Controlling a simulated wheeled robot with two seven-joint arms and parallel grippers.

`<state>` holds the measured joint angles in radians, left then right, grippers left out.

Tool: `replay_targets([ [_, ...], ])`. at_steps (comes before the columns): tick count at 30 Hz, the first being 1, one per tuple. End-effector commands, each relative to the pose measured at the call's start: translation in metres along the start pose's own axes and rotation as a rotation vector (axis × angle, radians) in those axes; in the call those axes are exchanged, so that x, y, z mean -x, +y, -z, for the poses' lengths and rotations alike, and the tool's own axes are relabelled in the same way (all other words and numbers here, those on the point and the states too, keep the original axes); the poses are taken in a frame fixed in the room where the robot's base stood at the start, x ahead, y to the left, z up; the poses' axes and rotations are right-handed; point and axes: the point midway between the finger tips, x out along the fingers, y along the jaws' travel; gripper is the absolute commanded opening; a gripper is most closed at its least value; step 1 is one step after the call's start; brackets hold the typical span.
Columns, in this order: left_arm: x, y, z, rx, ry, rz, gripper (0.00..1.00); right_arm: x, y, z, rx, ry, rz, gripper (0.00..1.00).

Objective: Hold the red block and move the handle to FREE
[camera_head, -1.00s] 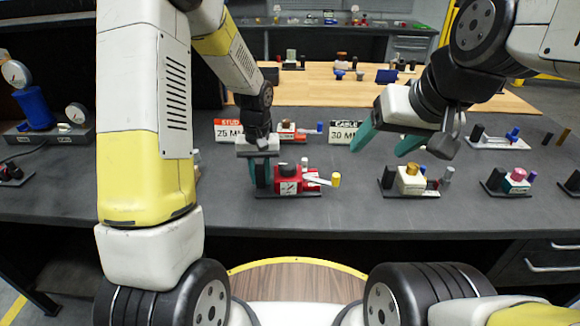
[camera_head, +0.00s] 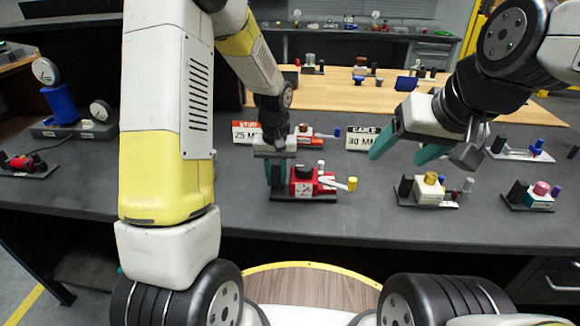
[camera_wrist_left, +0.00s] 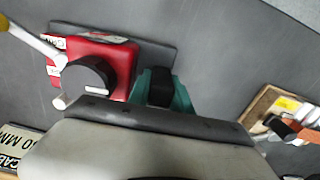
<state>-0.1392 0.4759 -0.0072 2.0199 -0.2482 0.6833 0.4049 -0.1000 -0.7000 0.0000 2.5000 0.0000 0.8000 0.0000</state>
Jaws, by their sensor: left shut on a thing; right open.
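The red block (camera_head: 303,187) stands on a dark base plate on the grey bench, with a black knob on top. Its white handle (camera_head: 336,182) points right and ends in a yellow tip (camera_head: 352,184). My left gripper (camera_head: 275,176) is shut at the block's left end. In the left wrist view its teal fingers (camera_wrist_left: 160,90) close around a black post (camera_wrist_left: 159,87) beside the red block (camera_wrist_left: 105,62); the handle (camera_wrist_left: 38,42) shows at the upper left there. The FREE marking is not readable. My right gripper (camera_head: 407,148) is open and empty, above and right of the handle.
A red unit with a blue tip (camera_head: 303,135) and two label signs (camera_head: 362,138) stand behind. A cream unit with a gold knob (camera_head: 430,188) and a teal-and-pink unit (camera_head: 537,195) stand to the right. Bare bench lies in front.

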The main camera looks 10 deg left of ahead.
Motion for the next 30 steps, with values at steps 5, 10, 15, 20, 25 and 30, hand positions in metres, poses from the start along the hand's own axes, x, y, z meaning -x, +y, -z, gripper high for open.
replay_targets([
  [5,0.033,0.001,0.002,0.001,0.009,-0.004,0.00,0.000,0.000,0.000,0.000,0.000,0.000,0.68],
  [10,0.065,0.001,0.001,0.000,0.007,-0.002,0.00,0.000,0.000,0.000,0.000,0.000,0.000,0.68],
  [15,0.079,0.001,0.001,0.000,0.002,-0.002,0.00,0.000,0.000,0.000,0.000,0.000,0.000,0.68],
  [20,0.052,0.001,0.000,0.000,-0.004,0.000,0.00,0.000,0.000,0.000,0.000,0.000,0.000,0.68],
  [25,0.025,0.001,0.000,-0.001,0.001,-0.002,0.00,0.000,0.000,0.000,0.000,0.000,0.000,0.68],
  [30,0.018,0.000,0.001,0.000,0.003,-0.002,0.00,0.000,0.000,0.000,0.000,0.000,0.000,0.68],
])
